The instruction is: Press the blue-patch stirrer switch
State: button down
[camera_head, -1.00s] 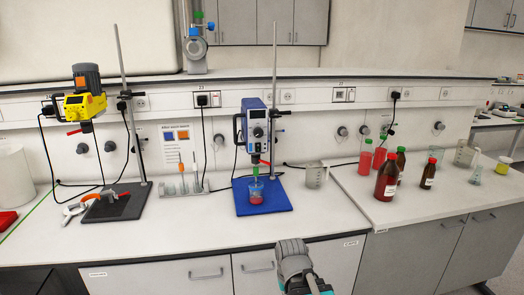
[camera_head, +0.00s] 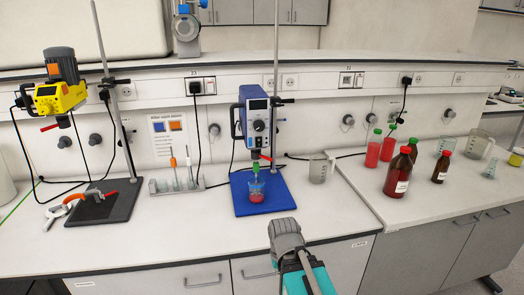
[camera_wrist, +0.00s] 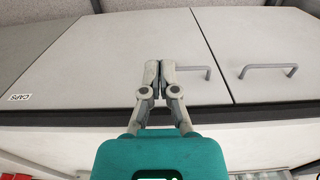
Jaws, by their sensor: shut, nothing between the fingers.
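A blue overhead stirrer (camera_head: 256,122) with a small display and a knob hangs on a stand over a blue base plate (camera_head: 275,199). Wall sockets with small switch plates (camera_head: 209,86) run along the trunking; I cannot tell which switch carries a blue patch. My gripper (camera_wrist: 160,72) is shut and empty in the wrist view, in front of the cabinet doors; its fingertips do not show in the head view.
A yellow stirrer (camera_head: 60,92) on a dark base plate (camera_head: 110,205) stands at the left. A rack (camera_head: 173,186) of slim tools stands between the stirrers. Brown bottles (camera_head: 398,174), red bottles and beakers stand at the right. The front middle bench (camera_head: 170,240) is clear.

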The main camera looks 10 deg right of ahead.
jog(key=shift+w, duration=0.1)
dwell(0.3)
jog(key=w+r+t+b, duration=0.1)
jog(key=w+t, duration=0.3)
jog(key=w, duration=0.1)
jog(key=w+r+t+b, duration=0.1)
jog(key=w+r+t, duration=0.1)
jog(key=w+t, duration=0.2)
jog(key=w+a+r+t+b, duration=0.1)
jog(key=w+t, duration=0.3)
jog(key=w, duration=0.4)
jog(key=shift+r+b, duration=0.55)
jog(key=shift+r, duration=0.2)
notch_tip(320, 180, up, 17)
jog(key=t+b, duration=0.3)
jog(key=t, duration=1)
jog(key=shift+s+f+t+b, duration=0.2)
jog(key=shift+t+b, duration=0.1)
jog(key=shift+b, duration=0.1)
jog(key=shift+w+r, duration=0.15)
